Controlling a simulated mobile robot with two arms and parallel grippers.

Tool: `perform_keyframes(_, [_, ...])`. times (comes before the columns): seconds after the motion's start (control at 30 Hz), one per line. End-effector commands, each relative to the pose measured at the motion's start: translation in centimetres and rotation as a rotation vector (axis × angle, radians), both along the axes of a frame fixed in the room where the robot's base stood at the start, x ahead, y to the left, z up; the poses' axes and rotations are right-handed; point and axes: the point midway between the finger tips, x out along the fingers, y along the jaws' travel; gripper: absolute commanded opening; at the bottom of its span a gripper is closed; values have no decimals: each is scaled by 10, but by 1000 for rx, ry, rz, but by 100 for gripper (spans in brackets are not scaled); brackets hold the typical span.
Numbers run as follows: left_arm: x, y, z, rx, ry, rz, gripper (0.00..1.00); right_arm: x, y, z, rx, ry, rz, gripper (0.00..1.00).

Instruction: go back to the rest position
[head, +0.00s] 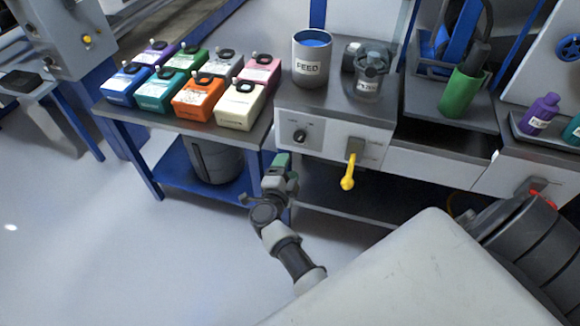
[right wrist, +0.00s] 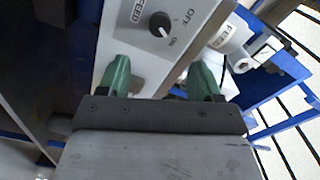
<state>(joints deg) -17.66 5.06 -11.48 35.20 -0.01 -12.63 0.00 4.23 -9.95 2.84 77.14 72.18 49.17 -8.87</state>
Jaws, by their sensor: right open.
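My right gripper (head: 282,168) is low in front of the left end of the machine bench, just below the grey panel with a black knob (head: 300,136). In the right wrist view its two green fingers (right wrist: 160,80) stand wide apart with nothing between them. The knob (right wrist: 160,24), marked OFF and ON, lies beyond the fingers, and a gap shows between them and it. I cannot tell its setting for sure. My left gripper is not in view.
A yellow lever (head: 348,180) sticks out right of my right gripper. A FEED can (head: 312,60) stands on the bench above. Several coloured boxes, one cream (head: 240,106), fill the blue-legged table at left. A dark bin (head: 214,160) stands below. The floor (head: 110,250) at left is clear.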

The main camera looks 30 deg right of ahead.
Motion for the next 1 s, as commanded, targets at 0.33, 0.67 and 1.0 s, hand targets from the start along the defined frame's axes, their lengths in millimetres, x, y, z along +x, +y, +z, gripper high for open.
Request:
perform_keyframes(0.33, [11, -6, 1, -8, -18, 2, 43, 0, 1, 0, 0, 0, 0, 65])
perform_keyframes(0.67, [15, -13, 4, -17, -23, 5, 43, 0, 5, -5, -24, 27, 35, 65])
perform_keyframes(1.0, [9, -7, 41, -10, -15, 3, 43, -83, 86, -160, -406, 638, 769, 65])
